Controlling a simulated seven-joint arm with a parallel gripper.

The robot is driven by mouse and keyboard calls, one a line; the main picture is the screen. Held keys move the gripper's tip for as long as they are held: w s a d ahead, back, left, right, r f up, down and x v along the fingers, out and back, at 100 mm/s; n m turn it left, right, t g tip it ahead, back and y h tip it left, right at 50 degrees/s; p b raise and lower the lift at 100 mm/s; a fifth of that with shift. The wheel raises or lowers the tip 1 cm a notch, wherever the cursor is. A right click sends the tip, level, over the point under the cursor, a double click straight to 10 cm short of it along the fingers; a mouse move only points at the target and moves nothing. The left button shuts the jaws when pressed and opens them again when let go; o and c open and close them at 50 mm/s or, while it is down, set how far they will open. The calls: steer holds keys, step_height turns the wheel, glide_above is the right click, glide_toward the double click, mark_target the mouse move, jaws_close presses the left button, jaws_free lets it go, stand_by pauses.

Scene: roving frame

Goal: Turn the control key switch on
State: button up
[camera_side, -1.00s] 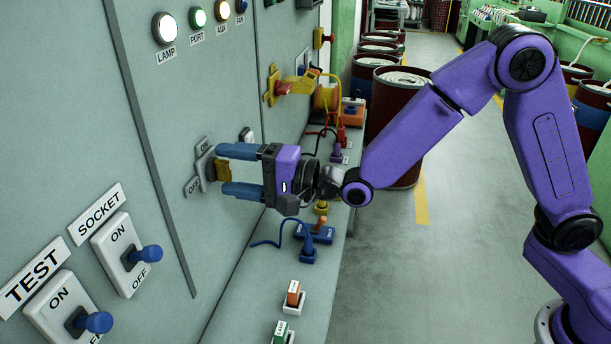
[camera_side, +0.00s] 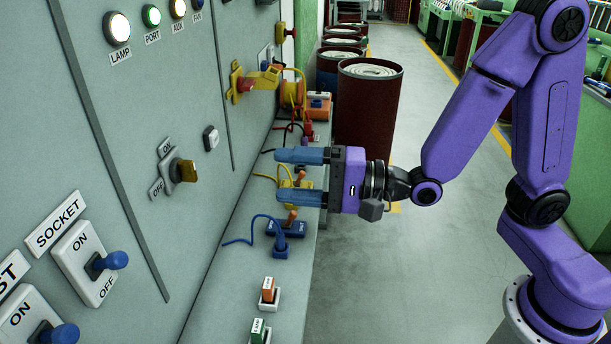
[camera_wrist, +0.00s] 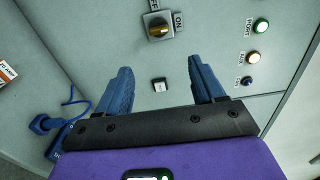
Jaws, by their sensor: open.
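I cannot tell clearly which label the key points to. My gripper (camera_side: 278,176) has its blue fingers apart, empty, to the right of the key and clear of the panel. The wrist view also shows my gripper (camera_wrist: 160,63) empty.
A small white button (camera_side: 211,138) is right of the key. The SOCKET lever (camera_side: 115,260) is at lower left. Indicator lights, including LAMP (camera_side: 117,28), line the top. A yellow-and-red handle (camera_side: 245,84) juts from the panel. Below my gripper, plugs and a blue cable (camera_side: 250,225) lie on the ledge.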

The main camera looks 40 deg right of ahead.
steer(key=shift+v, duration=0.9)
steer(key=s+d+f+n+g+h, duration=0.45)
steer(key=s+f+n+g, duration=0.3)
steer(key=s+n, duration=0.3)
steer(key=s+d+n+g+h, duration=0.5)
steer(key=s+d+n+h, duration=0.3)
steer(key=d, duration=0.5)
steer(key=s+n, duration=0.2)
steer(key=n, duration=0.1)
steer(key=shift+d, duration=0.25)
steer(key=shift+f, duration=0.15)
